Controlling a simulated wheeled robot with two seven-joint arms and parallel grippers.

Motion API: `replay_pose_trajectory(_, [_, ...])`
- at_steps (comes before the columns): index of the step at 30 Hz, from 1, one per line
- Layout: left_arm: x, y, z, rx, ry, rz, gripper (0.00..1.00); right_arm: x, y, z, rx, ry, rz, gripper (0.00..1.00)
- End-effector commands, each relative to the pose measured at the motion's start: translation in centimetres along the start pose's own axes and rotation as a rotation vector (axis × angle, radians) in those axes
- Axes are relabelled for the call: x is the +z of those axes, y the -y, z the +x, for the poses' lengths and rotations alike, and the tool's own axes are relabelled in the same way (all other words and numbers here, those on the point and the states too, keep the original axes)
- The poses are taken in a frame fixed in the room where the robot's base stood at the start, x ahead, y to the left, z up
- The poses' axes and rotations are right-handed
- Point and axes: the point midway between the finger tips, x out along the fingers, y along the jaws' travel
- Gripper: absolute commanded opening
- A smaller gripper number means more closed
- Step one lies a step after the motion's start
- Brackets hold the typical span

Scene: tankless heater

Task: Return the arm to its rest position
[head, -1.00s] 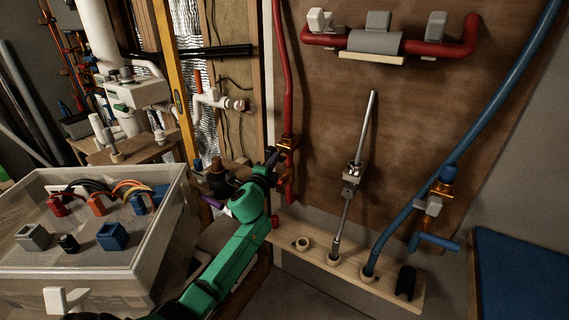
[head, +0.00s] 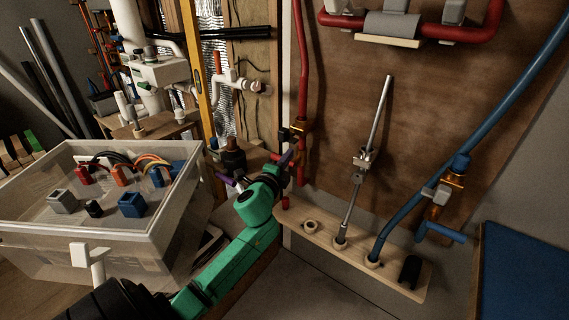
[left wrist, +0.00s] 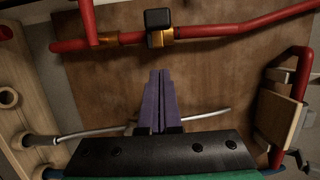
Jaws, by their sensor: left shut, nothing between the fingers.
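My left arm is green and comes in from the lower left of the head view. Its gripper (head: 262,172) has purple fingers and is held in front of the wooden panel, near the lower end of the red pipe (head: 303,80). In the left wrist view the purple fingers (left wrist: 160,100) are together and empty, pointing at the brown board (left wrist: 215,75). The red pipe with its brass valve and black handle (left wrist: 160,28) runs across the top of that view, apart from the fingertips. My right gripper does not show.
A wooden rail (head: 325,240) with holes carries a grey rod (head: 370,140) and a blue pipe (head: 470,140). White pipe fittings (head: 235,82) are behind. Open floor shows at the lower middle.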

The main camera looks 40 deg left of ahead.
Motion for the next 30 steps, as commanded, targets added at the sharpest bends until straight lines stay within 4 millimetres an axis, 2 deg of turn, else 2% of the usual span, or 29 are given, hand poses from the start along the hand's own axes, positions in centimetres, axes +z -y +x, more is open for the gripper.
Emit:
replay_pose_trajectory(1, [-0.1,-0.2,-1.1,0.002,-0.002,0.001,0.00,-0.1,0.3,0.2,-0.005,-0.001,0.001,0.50])
replay_pose_trajectory(5, [0.0,-0.1,-2.8,0.001,0.000,0.000,0.00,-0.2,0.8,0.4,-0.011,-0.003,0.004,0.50])
replay_pose_trajectory(13, [0.0,-0.2,-3.1,0.003,0.000,-0.003,0.00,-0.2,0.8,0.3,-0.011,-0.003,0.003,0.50])
replay_pose_trajectory(14, [0.0,-0.6,-3.1,0.012,0.001,-0.008,0.00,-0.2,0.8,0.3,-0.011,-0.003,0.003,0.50])
replay_pose_trajectory(16, [0.2,-2.8,-2.9,0.059,0.005,-0.039,0.00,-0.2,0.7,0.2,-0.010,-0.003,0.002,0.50])
replay_pose_trajectory(17, [0.4,-4.5,-2.9,0.093,0.009,-0.063,0.00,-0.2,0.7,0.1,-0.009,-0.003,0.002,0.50])
replay_pose_trajectory(20, [0.8,-12.4,-3.4,0.254,0.032,-0.176,0.00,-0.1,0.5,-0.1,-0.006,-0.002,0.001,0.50])
replay_pose_trajectory(21, [0.9,-16.2,-4.2,0.331,0.048,-0.232,0.00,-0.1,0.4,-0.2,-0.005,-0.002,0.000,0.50])
replay_pose_trajectory(23, [1.0,-21.8,-5.8,0.443,0.080,-0.315,0.00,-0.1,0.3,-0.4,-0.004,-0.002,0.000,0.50])
replay_pose_trajectory(24, [1.0,-25.3,-7.3,0.516,0.105,-0.370,0.00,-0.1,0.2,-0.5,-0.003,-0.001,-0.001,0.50])
replay_pose_trajectory(26, [1.0,-30.4,-9.9,0.623,0.148,-0.450,0.00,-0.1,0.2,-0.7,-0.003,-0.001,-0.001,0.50])
replay_pose_trajectory(27, [0.9,-33.7,-12.1,0.693,0.182,-0.501,0.00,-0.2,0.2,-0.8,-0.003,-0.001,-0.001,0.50])
replay_pose_trajectory(29, [0.7,-38.2,-15.6,0.794,0.240,-0.574,0.00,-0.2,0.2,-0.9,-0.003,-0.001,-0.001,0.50])
replay_pose_trajectory(30, [0.6,-41.0,-18.2,0.859,0.282,-0.619,0.00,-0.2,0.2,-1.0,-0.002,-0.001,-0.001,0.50])
